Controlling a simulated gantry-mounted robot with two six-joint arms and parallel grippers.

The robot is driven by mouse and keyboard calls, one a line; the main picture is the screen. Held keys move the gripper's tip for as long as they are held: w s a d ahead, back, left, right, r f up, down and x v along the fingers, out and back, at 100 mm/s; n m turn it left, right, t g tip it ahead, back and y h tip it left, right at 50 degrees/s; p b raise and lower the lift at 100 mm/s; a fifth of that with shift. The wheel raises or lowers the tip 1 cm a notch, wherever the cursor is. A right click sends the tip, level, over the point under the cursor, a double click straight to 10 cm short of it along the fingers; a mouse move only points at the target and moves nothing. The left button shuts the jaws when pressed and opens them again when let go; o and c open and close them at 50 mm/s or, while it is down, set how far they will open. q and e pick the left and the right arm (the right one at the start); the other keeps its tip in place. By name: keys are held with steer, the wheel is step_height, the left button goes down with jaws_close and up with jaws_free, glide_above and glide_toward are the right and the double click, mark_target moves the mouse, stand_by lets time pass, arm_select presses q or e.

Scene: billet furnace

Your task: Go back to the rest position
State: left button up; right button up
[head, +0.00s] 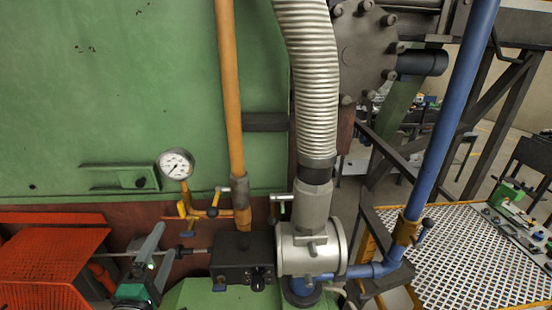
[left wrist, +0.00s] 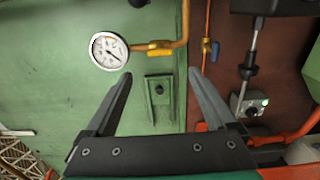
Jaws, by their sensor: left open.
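My left gripper (head: 162,246) is at the lower left of the head view, its two grey fingers spread apart with nothing between them. It is in front of the machine's lower edge, below the pressure gauge (head: 175,164) and left of a black valve block (head: 243,262). In the left wrist view, the left gripper (left wrist: 160,74) is open and empty, facing the green wall with the gauge (left wrist: 109,50) beyond its left finger. A small green bracket (left wrist: 159,96) shows between the fingers. My right gripper is not in view.
An orange pipe (head: 229,90), a ribbed silver hose (head: 306,80) and a blue pipe (head: 455,110) stand right of the gripper. An orange-red mesh guard (head: 50,260) is at the left. A small grey box with a green light (left wrist: 249,104) sits right of the fingers.

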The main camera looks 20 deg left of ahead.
arm_select(q)
steer(key=d+r+m+t+h+p, duration=0.1)
steer(key=d+r+m+t, duration=0.3)
steer(key=r, duration=0.6)
steer(key=d+r+n+t+h+p, duration=0.15)
steer(key=d+r, duration=0.35)
steer(key=r, duration=0.5)
steer(key=s+d+r+m+t+h, duration=0.2)
steer(key=s+d+r+m+h, duration=0.1)
steer(key=r+m, duration=0.5)
steer(key=s+d+r+m+t+h, duration=0.3)
steer(key=s+r+m, duration=0.3)
steer(key=m, duration=0.6)
step_height(320, 180, up, 3)
steer(key=shift+d+f+m+p, duration=0.15)
steer(key=shift+d+m+p, duration=0.25)
steer(key=shift+d, duration=0.2)
